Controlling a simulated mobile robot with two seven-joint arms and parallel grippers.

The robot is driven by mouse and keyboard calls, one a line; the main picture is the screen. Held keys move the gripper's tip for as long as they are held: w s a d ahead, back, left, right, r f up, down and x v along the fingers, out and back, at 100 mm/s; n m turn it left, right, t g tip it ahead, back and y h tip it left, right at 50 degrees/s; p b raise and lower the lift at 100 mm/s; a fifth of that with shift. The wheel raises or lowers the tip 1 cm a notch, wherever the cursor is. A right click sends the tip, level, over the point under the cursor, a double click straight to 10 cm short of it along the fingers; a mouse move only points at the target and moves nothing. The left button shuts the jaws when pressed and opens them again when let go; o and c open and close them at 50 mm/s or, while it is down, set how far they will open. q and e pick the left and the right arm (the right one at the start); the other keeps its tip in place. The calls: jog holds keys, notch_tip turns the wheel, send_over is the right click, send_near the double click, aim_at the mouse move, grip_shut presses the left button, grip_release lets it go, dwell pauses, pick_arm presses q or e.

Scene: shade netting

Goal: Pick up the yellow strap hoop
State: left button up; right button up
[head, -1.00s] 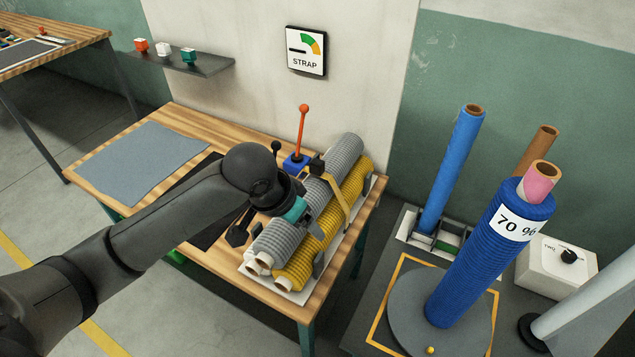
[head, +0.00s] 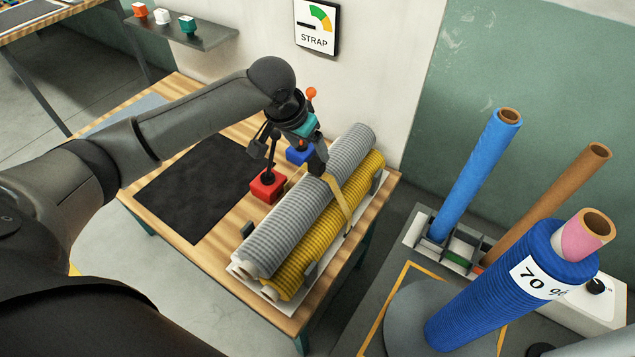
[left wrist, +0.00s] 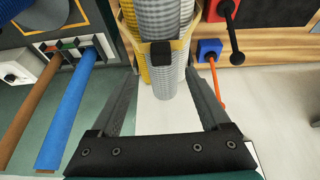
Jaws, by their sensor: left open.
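The yellow strap hoop (head: 338,201) runs around a grey mesh roll (head: 300,210) and a yellow mesh roll (head: 318,240) lying side by side on the bench. My left gripper (head: 288,157) is open, above the bench at the far-left side of the grey roll. In the left wrist view the open fingers (left wrist: 160,74) point toward the rolls, and the strap's black buckle (left wrist: 160,53) appears between their tips. Nothing is held. The gripper hides the buckle in the head view, and the strap's underside is hidden.
A red block with a black lever (head: 268,185) and a blue block (head: 299,154) with an orange-knobbed lever stand close to the gripper. A black mat (head: 195,190) lies left. A blue roll (head: 515,270) stands on a turntable at right. The wall rises behind the bench.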

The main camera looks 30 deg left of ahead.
aim_at(316, 162)
pick_arm(q)
jog(key=x, duration=0.3)
jog(key=shift+w, duration=0.1)
jog(key=shift+w+f, duration=0.25)
jog(key=shift+f, duration=0.35)
jog(key=shift+b+x, duration=0.7)
jog(key=shift+x, duration=1.7)
pick_arm(e)
jog(key=shift+w+f, duration=0.7)
jog(key=shift+w, duration=0.1)
jog(key=shift+a, duration=0.1)
pick_arm(q)
grip_shut()
pick_arm(e)
jog(key=shift+s, duration=0.1)
